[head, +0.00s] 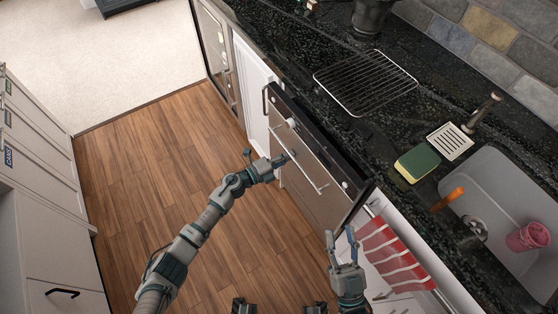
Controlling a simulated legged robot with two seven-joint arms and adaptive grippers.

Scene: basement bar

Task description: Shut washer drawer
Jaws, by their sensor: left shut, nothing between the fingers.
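The washer is built in under the black counter, with a dark top strip (318,135) and a brownish metal front (303,192) carrying a long bar handle (308,172). The front's upper edge shows beyond the counter's edge; I cannot tell exactly how far out it stands. My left gripper (286,158) is shut and empty, its tip at the upper left part of the front, by the handle. I cannot tell whether it touches. My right gripper (341,239) is open and empty, below the near right corner of the front, beside the striped towel.
A red and white towel (392,256) hangs right of the washer. The counter holds a wire rack (365,81), a sponge (417,163) and a sink (507,185) with a pink cup (528,237). White cabinets (45,215) stand at left. The wooden floor (160,170) between is clear.

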